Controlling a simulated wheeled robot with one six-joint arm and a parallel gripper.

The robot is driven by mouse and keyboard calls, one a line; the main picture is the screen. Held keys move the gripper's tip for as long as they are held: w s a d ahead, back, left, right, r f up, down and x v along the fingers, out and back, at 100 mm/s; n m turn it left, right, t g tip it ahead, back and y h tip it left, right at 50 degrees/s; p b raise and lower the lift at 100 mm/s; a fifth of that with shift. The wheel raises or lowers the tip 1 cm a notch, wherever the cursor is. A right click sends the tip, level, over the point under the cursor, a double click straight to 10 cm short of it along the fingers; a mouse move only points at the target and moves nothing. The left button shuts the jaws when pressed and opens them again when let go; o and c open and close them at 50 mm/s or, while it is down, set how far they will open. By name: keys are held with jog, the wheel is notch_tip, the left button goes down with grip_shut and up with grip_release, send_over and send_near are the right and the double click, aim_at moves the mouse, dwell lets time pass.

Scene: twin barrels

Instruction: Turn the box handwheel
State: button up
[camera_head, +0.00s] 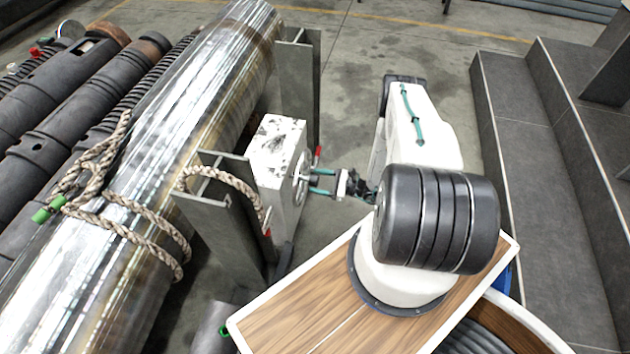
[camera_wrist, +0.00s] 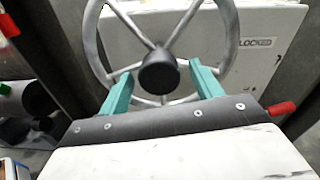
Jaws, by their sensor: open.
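The handwheel (camera_head: 301,176) is a silver spoked wheel on the side of a white, worn box (camera_head: 277,146). In the wrist view the handwheel (camera_wrist: 185,20) faces me, with a dark round hub at its middle. The box (camera_wrist: 255,75) behind it carries a "LOCKED" label. My gripper (camera_head: 322,182) is at the wheel's face. In the wrist view its teal fingers (camera_wrist: 161,70) are spread on either side of the hub, over the lower spokes. I cannot tell whether they touch them. A red handle (camera_wrist: 282,108) shows at lower right; its attachment is hidden.
A large shiny metal cylinder (camera_head: 165,140) lies left of the box, tied with rope (camera_head: 130,228). Grey steel posts (camera_head: 225,215) stand beside the box. Dark stepped blocks (camera_head: 520,150) stand at right. Concrete floor behind the box is free.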

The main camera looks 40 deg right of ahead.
jog(key=shift+x, duration=0.9)
jog(key=c, duration=1.4)
